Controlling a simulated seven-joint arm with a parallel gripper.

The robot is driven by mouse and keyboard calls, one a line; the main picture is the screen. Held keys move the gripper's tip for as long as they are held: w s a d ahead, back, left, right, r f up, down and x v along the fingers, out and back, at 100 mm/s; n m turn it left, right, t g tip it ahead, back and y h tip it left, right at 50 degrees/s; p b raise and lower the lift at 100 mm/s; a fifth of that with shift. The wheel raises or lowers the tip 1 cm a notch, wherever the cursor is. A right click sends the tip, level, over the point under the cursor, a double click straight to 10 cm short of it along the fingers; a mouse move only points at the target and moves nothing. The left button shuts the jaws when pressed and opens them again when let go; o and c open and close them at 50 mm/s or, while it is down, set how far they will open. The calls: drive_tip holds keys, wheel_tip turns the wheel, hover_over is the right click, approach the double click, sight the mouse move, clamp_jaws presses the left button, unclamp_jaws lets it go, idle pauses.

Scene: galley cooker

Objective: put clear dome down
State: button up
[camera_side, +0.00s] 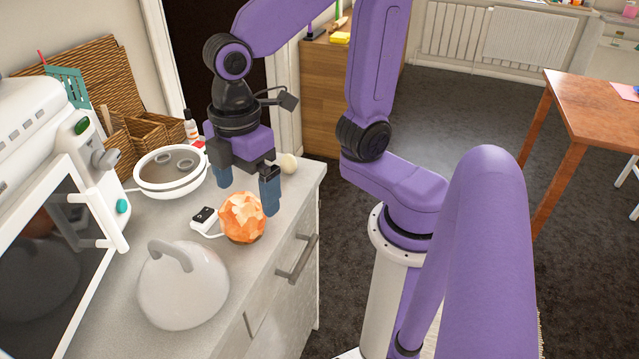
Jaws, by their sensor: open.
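A pale, rounded dome (184,293) with an arched handle stands upright on the grey counter in the foreground. It looks whitish and glossy, and I cannot tell how see-through it is. My gripper (247,188) is open and points down over the counter, behind and to the right of the dome and clear of it. Nothing shows held between its dark blue fingers. A faceted orange lamp (242,217) stands just in front of the fingers, and I cannot tell whether they touch it.
A round white pan (171,186) stands left of my gripper. A small white device (206,221) lies beside the lamp. A white oven (50,190) borders the counter at left, with wicker trays (120,130) behind. A small cream round object (288,163) sits near the counter's right edge.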

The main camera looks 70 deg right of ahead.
drive_tip(key=s+d+f+m, duration=0.2)
drive_tip(key=s+d+f, duration=0.1)
drive_tip(key=s+d, duration=0.4)
drive_tip(key=shift+s+d, duration=0.25)
drive_tip(key=shift+s, duration=0.95)
